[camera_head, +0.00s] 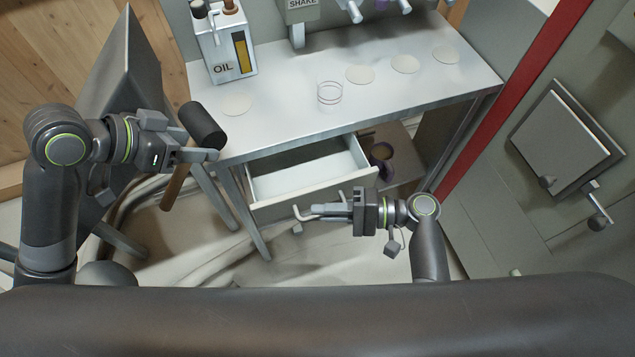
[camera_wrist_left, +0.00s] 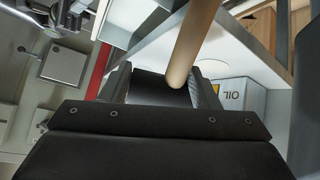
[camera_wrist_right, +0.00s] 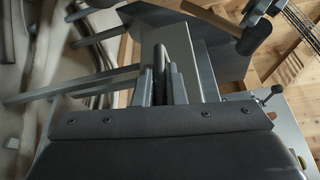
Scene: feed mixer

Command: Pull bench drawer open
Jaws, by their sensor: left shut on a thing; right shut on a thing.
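The bench drawer (camera_head: 310,172) stands pulled out from under the metal bench (camera_head: 300,110); its pale inside looks empty. My right gripper (camera_head: 322,210) is shut on the drawer handle (camera_head: 300,215) at the drawer's front. In the right wrist view the handle (camera_wrist_right: 160,68) stands between the fingers. My left gripper (camera_head: 208,155) is shut on a mallet with a black head (camera_head: 203,125) and a wooden handle (camera_head: 174,186), held off the bench's front left corner. The left wrist view shows the mallet's black head (camera_wrist_left: 155,90) between the fingers, with its wooden handle (camera_wrist_left: 192,42) above.
An oil can (camera_head: 226,50) stands at the bench's back left. Several pale discs and a clear ring (camera_head: 329,93) are on the bench top. A dark purple round thing (camera_head: 381,152) sits on a lower shelf right of the drawer. A red post (camera_head: 515,95) rises at right.

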